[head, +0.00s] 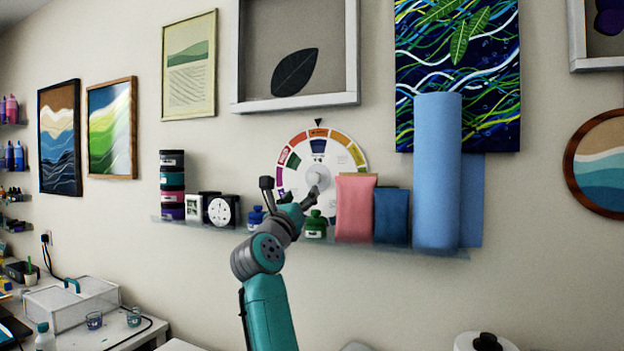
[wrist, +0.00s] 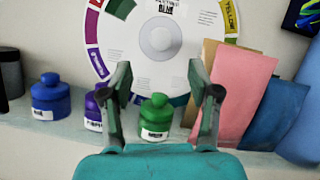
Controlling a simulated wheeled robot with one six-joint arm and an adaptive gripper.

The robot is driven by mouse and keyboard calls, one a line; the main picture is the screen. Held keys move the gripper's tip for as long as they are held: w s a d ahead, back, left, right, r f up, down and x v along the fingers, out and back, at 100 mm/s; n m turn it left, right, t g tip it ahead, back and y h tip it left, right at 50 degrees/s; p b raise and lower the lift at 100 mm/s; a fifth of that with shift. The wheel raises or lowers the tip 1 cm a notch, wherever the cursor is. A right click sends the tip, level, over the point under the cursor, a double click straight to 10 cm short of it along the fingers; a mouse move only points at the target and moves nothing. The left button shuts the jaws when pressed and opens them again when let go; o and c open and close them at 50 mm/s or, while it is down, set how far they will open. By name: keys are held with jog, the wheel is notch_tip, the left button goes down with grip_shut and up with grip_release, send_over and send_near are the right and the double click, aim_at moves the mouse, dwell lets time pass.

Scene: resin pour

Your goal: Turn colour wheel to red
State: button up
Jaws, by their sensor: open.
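The colour wheel (head: 296,182) hangs on the wall behind the shelf, partly hidden by my arm and the shelf items. It is a white disc with coloured, labelled segments round its rim and a pale round hub. A small black pointer (head: 318,122) sits above its top, with an orange segment near it. In the wrist view the wheel (wrist: 117,45) fills the upper middle, its hub (wrist: 161,38) clear, with a yellow segment at right and purple and magenta at left. My gripper (wrist: 163,92) is open and empty, below the hub; it also shows in the head view (head: 291,185).
A glass shelf (head: 370,246) runs below the wheel. It holds a green bottle (wrist: 157,117), a blue bottle (wrist: 50,98), a purple bottle (wrist: 92,108), pink (head: 356,208) and dark blue packets (head: 391,215), a blue roll (head: 437,170), stacked jars (head: 172,180) and a clock (head: 221,210).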

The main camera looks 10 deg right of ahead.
aim_at(313, 178)
jog(key=x, duration=1)
jog(key=shift+w+d+r, duration=0.15)
jog(key=shift+w, duration=0.2)
grip_shut()
